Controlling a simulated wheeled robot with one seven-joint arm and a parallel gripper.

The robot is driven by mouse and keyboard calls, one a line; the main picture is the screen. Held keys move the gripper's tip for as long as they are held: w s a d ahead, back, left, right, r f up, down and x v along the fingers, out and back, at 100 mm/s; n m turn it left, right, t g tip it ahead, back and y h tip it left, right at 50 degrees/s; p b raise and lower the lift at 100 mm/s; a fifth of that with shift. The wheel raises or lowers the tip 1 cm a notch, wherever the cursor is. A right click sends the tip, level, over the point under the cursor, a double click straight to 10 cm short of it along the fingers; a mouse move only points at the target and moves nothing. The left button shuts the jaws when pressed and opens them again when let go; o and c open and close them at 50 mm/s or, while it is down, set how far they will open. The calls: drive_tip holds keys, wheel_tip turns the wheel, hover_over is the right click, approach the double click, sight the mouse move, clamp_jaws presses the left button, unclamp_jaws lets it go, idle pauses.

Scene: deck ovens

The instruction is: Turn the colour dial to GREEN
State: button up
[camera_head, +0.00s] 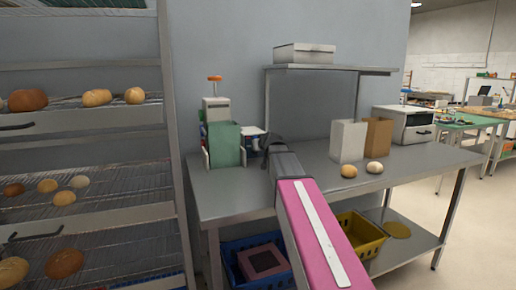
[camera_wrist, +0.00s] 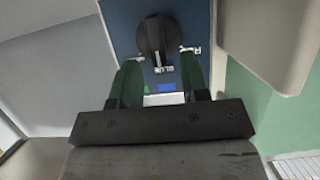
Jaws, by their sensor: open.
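The dark round colour dial (camera_wrist: 152,36) sits on a blue panel (camera_wrist: 122,22) in the wrist view. A small pale piece shows at its lower edge. My gripper (camera_wrist: 162,56) is open, with one dark green finger on each side below the dial. Its fingertips are near the dial's lower edge; I cannot tell whether they touch it. A green patch (camera_wrist: 147,89) and a blue patch (camera_wrist: 167,88) show on the panel between the fingers. In the head view the blue unit (camera_head: 251,134) stands on the steel table, partly hidden by my arm, and the dial cannot be made out.
A green-and-grey machine (camera_head: 226,146) stands left of the unit. On the table (camera_head: 225,190) to the right are a white box (camera_head: 348,140), a brown box (camera_head: 377,137) and two rolls. A steel shelf (camera_head: 330,69) rises behind. A bread rack (camera_head: 85,122) stands left.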

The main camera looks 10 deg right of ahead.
drive_tip(key=shift+w+f, duration=0.15)
drive_tip(key=shift+w, duration=0.15)
clamp_jaws()
drive_tip(key=m+y, duration=0.1)
drive_tip(key=m, duration=0.1)
drive_tip(key=d+m+y, duration=0.1)
drive_tip(key=m+y, duration=0.1)
drive_tip(key=shift+w+d+f, duration=0.15)
drive_tip(key=shift+d, duration=0.05)
drive_tip(key=shift+d+f+m+y, duration=0.2)
drive_tip(key=shift+m+y, duration=0.3)
drive_tip(key=shift+m, duration=0.4)
drive_tip(key=shift+d+f+m+y, duration=0.15)
drive_tip(key=shift+m+y, duration=0.35)
drive_tip(key=shift+m, duration=0.4)
